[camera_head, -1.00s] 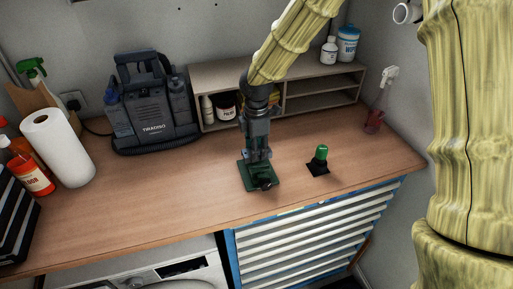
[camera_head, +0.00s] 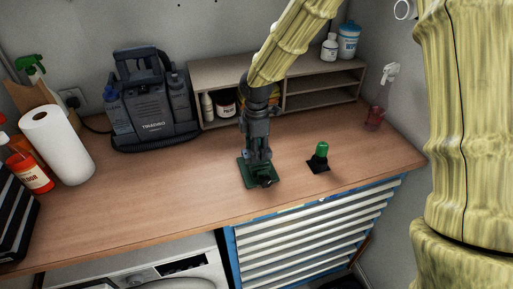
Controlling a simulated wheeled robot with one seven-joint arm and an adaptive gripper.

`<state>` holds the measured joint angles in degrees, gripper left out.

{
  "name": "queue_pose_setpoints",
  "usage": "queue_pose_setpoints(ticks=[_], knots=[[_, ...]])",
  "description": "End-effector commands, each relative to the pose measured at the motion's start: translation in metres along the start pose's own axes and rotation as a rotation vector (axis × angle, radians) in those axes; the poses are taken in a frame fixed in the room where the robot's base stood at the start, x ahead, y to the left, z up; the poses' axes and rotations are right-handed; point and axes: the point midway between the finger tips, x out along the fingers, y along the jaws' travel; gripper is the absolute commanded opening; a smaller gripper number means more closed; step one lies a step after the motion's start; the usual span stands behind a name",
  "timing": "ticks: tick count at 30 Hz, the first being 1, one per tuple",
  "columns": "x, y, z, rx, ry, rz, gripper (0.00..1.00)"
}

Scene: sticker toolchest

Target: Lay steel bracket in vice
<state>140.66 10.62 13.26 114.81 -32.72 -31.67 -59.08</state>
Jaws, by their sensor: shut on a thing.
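The vice (camera_head: 246,176) is a dark green block with a flat base, standing on the wooden worktop near its front edge. My gripper (camera_head: 257,158) points straight down right above the vice, its fingertips at the level of the vice's jaws. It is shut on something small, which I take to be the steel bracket. The bracket itself is hidden by the fingers and the vice, so I cannot tell whether it touches the jaws.
A green-capped object on a black base (camera_head: 319,158) stands close to the right of the vice. Behind are a wooden shelf (camera_head: 318,101) and a grey machine (camera_head: 152,115). A paper roll (camera_head: 58,150) and bottles stand at the left. The worktop (camera_head: 160,195) left of the vice is clear.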

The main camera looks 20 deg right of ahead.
Motion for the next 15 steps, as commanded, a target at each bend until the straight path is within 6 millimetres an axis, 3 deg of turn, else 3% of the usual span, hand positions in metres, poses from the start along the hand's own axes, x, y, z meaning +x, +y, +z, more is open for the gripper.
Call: queue_pose_setpoints(ticks=[15], knots=[[0.0081,0.0,0.0,0.0,0.0,0.0,0.07]])
